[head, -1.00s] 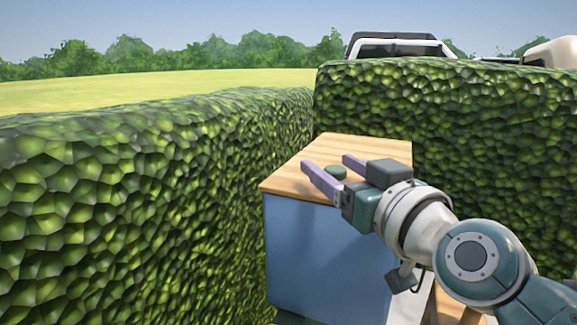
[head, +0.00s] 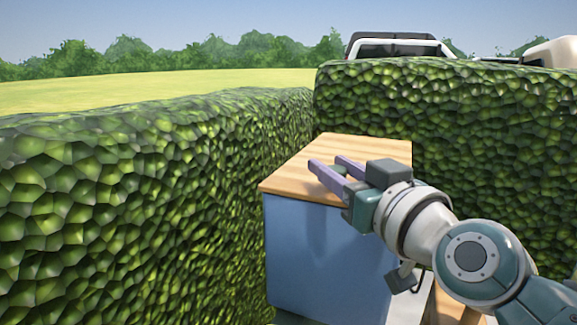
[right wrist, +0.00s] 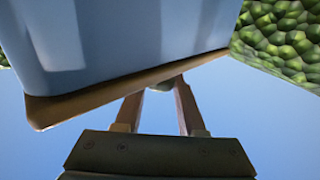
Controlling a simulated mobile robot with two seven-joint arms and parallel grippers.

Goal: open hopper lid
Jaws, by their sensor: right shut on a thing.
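The hopper is a blue box (head: 325,255) with a flat wooden lid (head: 300,178) lying shut on top. A small dark green knob (head: 341,170) stands on the lid, partly hidden by my fingers. My right gripper (head: 327,163) reaches in from the right just above the lid, its two purple-grey fingers shut on the knob. In the right wrist view, the picture is turned over: the blue box (right wrist: 140,35) is above, the lid's edge (right wrist: 90,98) below it, and the knob (right wrist: 165,84) shows between the fingertips. My left gripper is not in view.
A tall green hedge (head: 120,210) runs close along the hopper's left side. Another hedge (head: 470,140) stands behind and to the right. A vehicle (head: 400,46) shows beyond it. The space above the lid is clear.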

